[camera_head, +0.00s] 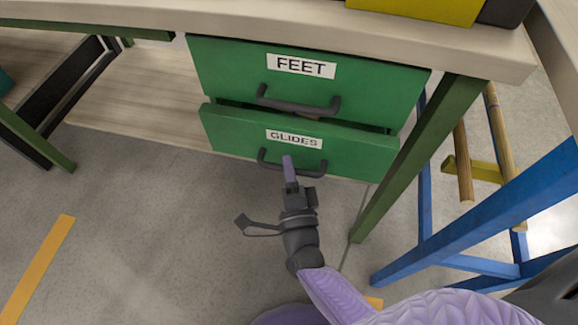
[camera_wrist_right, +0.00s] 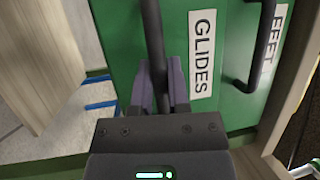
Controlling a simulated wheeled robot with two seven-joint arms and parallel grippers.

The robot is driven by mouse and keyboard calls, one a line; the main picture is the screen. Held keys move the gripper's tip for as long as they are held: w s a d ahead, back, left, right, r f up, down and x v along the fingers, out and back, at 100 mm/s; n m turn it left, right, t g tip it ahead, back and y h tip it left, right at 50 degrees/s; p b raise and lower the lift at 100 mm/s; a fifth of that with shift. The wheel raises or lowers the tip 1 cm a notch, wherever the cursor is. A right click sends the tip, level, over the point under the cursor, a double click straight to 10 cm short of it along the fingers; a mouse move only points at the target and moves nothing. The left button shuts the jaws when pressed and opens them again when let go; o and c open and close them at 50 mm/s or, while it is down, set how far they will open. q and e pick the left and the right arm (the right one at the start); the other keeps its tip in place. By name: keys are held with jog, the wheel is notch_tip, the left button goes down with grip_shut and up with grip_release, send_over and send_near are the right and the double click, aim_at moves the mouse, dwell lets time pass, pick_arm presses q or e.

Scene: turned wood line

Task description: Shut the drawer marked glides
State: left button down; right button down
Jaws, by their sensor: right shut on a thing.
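The green drawer marked GLIDES (camera_head: 225,130) is the lower of two under the bench top. It stands out a little, with a dark gap above its front. Its dark bar handle (camera_head: 268,162) also shows in the right wrist view (camera_wrist_right: 152,40). My right gripper (camera_head: 288,160) is at this handle, and in the right wrist view its purple fingers (camera_wrist_right: 160,90) are shut on the bar. The upper green drawer marked FEET (camera_head: 230,65) is above it, with its own handle (camera_head: 300,106). My left gripper is not in view.
The pale bench top (camera_head: 250,25) overhangs the drawers. A green bench leg (camera_head: 415,160) stands right of the drawers. A blue frame (camera_head: 480,225) and wooden rods (camera_head: 463,160) are farther right.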

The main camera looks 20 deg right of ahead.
aim_at(295, 156)
dwell(0.3)
jog(key=w+d, duration=0.2)
jog(key=w, duration=0.1)
jog(key=shift+f+b, duration=0.1)
jog(key=shift+b, duration=0.25)
jog(key=shift+w+d, duration=0.1)
jog(key=c, duration=0.6)
grip_release()
jog(key=shift+w+d, duration=0.1)
jog(key=shift+w, duration=0.05)
